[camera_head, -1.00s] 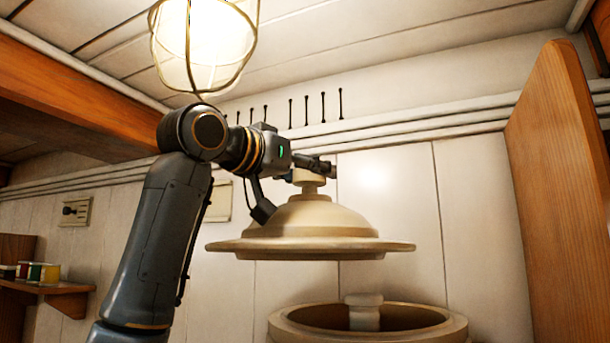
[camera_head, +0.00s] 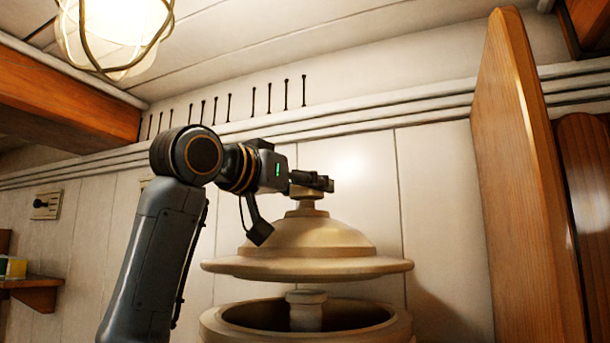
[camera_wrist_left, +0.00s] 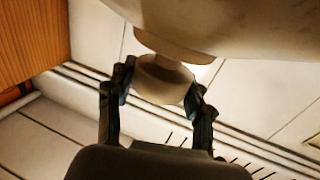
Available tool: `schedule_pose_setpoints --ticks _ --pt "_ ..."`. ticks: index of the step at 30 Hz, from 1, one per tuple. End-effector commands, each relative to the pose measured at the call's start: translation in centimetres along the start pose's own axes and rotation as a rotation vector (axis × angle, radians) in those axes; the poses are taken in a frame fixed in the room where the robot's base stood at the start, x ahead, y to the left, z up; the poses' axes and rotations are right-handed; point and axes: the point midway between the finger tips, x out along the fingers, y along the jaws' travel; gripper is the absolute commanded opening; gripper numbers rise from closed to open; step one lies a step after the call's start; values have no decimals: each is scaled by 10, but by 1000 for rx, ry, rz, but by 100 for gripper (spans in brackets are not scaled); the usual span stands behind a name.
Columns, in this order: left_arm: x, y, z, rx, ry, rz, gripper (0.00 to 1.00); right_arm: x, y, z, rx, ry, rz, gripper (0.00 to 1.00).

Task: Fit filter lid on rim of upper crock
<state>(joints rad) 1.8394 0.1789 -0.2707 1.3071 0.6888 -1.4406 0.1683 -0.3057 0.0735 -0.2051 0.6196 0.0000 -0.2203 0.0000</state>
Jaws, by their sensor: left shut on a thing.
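The filter lid (camera_head: 305,240) is a wide cream dome with a flat brim and a knob on top. My left gripper (camera_head: 318,183) is shut on the lid's knob, which also shows between the fingers in the left wrist view (camera_wrist_left: 163,80). The lid hangs about level above the upper crock (camera_head: 225,322), with a gap between brim and rim. The crock's open mouth shows below, and a pale filter post (camera_head: 305,311) stands up inside it. The lower part of the crock is out of frame. My right gripper is not in view.
A tall wooden panel (camera_head: 520,180) stands to the right of the crock. A caged lamp (camera_head: 115,35) hangs at upper left. A small wooden shelf (camera_head: 35,292) is at lower left. White panelled wall (camera_head: 440,210) lies behind.

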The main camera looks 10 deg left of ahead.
Motion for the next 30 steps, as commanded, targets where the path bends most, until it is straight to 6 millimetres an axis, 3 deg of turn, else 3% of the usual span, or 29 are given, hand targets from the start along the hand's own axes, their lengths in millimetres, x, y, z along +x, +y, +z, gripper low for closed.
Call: schedule_pose_setpoints --ticks 6,15,30 --pt "-2 0 16 2 10 0 0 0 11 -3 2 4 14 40" --pt "-2 0 40 1 11 0 0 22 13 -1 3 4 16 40" --pt "-3 0 46 1 11 0 0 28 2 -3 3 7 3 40"
